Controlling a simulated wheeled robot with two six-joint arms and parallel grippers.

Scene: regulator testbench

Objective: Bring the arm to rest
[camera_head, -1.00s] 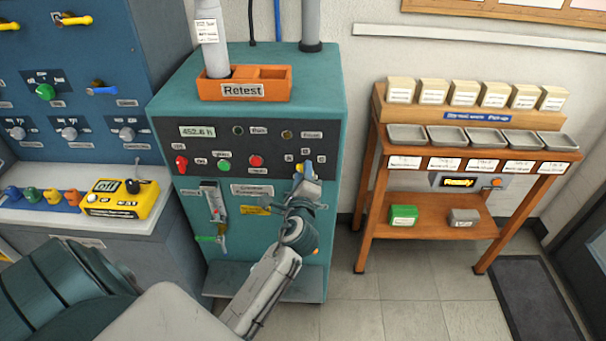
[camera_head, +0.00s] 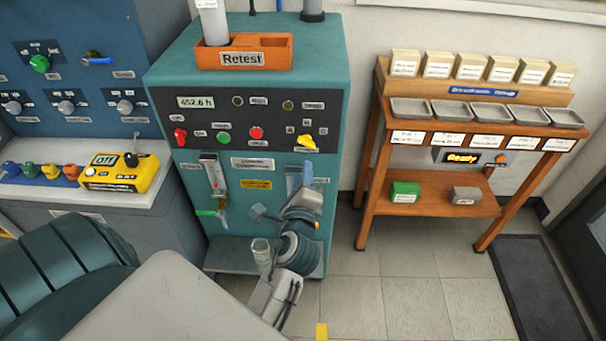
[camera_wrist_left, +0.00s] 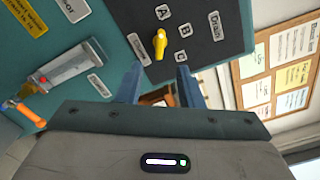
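My left gripper (camera_head: 300,178) is in front of the lower front of the teal testbench (camera_head: 330,120), below its dark control panel. In the left wrist view the two blue fingers of the left gripper (camera_wrist_left: 160,76) stand apart with nothing between them. The yellow selector knob (camera_head: 308,141) on the panel is just above the gripper and apart from it. The wrist view also shows this knob (camera_wrist_left: 160,43), beside the A, B and C labels. My right gripper is not in view.
An orange Retest tray (camera_head: 285,60) sits on the bench top. A clear cup (camera_head: 261,250) stands low by my left arm. A yellow device (camera_head: 120,180) is at left. A wooden rack (camera_head: 430,203) with trays and boxes stands right. The floor between bench and rack is clear.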

